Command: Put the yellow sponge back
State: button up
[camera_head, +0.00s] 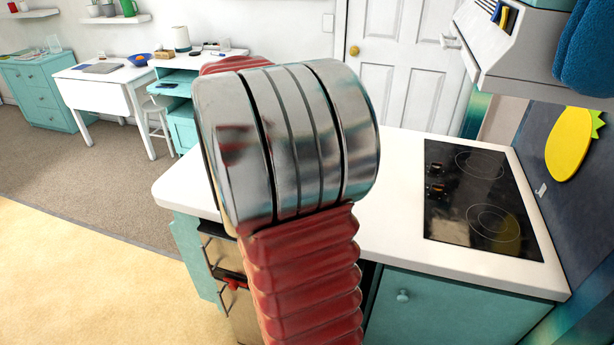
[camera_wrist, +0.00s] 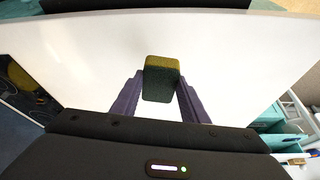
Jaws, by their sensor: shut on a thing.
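The sponge (camera_wrist: 161,78), yellow on top with a dark green side, shows in the wrist view between the two purple fingers of my gripper (camera_wrist: 160,95). The fingers are shut on it. Behind it in that view is the plain white countertop (camera_wrist: 80,60); I cannot tell whether the sponge touches it. In the head view my arm covers the middle, and the gripper and sponge are hidden behind it. The countertop also shows there (camera_head: 395,215).
A black cooktop (camera_head: 480,200) is set into the counter at the right. A range hood (camera_head: 520,55) with blue mitts (camera_head: 585,55) hangs above it. Teal cabinets (camera_head: 440,310) are below. A white table (camera_head: 105,85) stands at the back left, with open floor before it.

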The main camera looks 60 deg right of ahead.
jog(key=w+a+r+n+t+y, duration=0.1)
jog(key=w+a+n, duration=0.3)
jog(key=w+a, duration=0.3)
jog(key=w+a+n+t+y, duration=0.1)
jog(key=w+a+n, duration=0.4)
jog(key=a, duration=1.2)
jog(key=w+a+r+n+t+y, duration=0.1)
jog(key=w+a+n, duration=0.3)
jog(key=w+a, duration=0.5)
jog(key=a+t, duration=0.1)
jog(key=a, duration=0.2)
jog(key=shift+a+r, duration=0.15)
jog(key=shift+r, duration=0.2)
jog(key=shift+w, duration=0.1)
